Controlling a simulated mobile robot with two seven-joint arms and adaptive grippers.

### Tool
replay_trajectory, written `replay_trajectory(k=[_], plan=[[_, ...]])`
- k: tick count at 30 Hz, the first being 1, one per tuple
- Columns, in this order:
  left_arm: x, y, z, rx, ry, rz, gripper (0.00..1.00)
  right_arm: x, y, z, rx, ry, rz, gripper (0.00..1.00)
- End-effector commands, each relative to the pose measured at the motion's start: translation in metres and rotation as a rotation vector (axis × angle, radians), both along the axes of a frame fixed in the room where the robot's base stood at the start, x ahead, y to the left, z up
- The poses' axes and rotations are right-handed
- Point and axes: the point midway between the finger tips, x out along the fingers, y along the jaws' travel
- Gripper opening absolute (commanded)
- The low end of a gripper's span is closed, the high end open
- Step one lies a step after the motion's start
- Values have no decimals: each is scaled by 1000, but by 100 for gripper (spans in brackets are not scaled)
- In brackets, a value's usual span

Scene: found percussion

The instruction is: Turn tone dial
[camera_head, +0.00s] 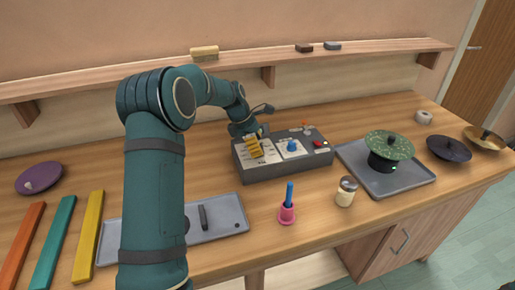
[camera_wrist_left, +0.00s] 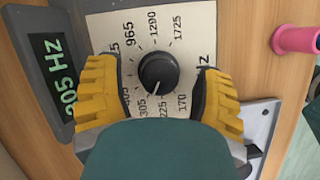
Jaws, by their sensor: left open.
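The tone dial (camera_wrist_left: 159,72) is a round black knob on a white panel with a printed ring of Hz numbers. Its white pointer mark faces down in the left wrist view, near the 225 and 305 marks. My left gripper (camera_wrist_left: 160,80) is open, with one yellow finger on each side of the dial and visible gaps to it. In the head view my left gripper (camera_head: 255,148) is over the left part of the grey control box (camera_head: 290,172) and hides the dial. A dark display (camera_wrist_left: 55,88) shows green digits ending in "05 Hz". My right gripper is out of view.
The box also carries a blue knob (camera_head: 292,146) and a red button (camera_head: 317,143). A grey tray (camera_head: 412,184) with a green-topped black object stands right. A shelf (camera_head: 130,85) runs behind.

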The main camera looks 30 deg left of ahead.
Motion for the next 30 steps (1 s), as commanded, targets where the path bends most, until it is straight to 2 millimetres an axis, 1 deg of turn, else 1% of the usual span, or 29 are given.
replay_trajectory(k=[3, 11, 12, 14, 15, 17, 19, 26, 30], plan=[[1, -2, -5, -1, 1, 0, 67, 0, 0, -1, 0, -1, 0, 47], [1, -2, -5, 0, 0, 0, 67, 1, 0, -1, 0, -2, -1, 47], [1, -2, -5, 0, 0, 0, 59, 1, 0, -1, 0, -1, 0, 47], [1, -2, -5, 0, 0, -1, 38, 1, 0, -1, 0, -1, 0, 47], [1, -2, -5, 0, 0, 0, 24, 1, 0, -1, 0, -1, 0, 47], [1, -2, -5, 0, 0, -1, 2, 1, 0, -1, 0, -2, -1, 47], [1, -2, -5, 0, 0, 0, 0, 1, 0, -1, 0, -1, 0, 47], [1, -2, -5, -1, 1, -4, 0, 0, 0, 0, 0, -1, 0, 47], [1, -3, -4, -2, 3, -32, 0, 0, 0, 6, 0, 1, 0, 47]])
